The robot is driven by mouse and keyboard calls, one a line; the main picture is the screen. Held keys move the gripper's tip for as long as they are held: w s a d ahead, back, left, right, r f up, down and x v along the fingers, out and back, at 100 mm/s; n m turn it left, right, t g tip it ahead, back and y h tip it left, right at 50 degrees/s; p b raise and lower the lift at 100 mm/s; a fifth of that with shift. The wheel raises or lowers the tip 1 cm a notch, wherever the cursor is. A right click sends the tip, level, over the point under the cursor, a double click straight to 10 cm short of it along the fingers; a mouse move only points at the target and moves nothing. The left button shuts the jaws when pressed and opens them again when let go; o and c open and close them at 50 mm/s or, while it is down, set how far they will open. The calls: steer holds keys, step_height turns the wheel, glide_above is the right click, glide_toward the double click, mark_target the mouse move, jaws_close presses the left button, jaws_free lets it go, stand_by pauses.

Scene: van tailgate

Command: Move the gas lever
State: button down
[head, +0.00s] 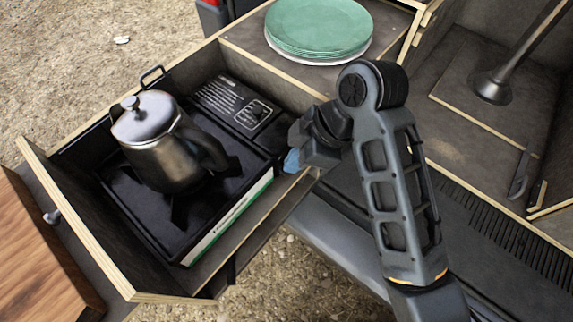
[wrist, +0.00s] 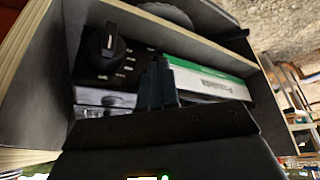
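The black camp stove (head: 118,178) sits in a pulled-out wooden drawer, with a metal kettle on its burner. A dark panel (head: 228,98) at its far right end carries printed text and a small black control; I cannot tell whether this is the gas lever. In the wrist view a round black knob (wrist: 108,44) shows on the stove's dark face, left of my gripper. My gripper (head: 291,161) is by the stove's right corner, apart from the knob. In the wrist view its fingers (wrist: 158,80) look closed together, with nothing visible between them.
The metal kettle (head: 160,145) stands on the stove. The drawer's wooden wall (head: 75,225) surrounds it. Green plates (head: 318,25) are stacked on the counter behind. A wooden box (head: 38,260) is at the lower left. Open ground shows below the drawer.

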steer(key=shift+f, duration=0.7)
steer(key=d+p, duration=0.1)
steer(key=d+r, duration=0.1)
steer(key=d, duration=0.1)
steer(key=shift+r+p, duration=0.15)
steer(key=shift+p, duration=0.2)
steer(key=shift+r, duration=0.1)
steer(key=p+v, duration=0.3)
steer(key=v, duration=0.4)
steer(key=shift+d+r, duration=0.15)
steer(key=shift+r, duration=0.15)
steer(key=shift+f, duration=0.1)
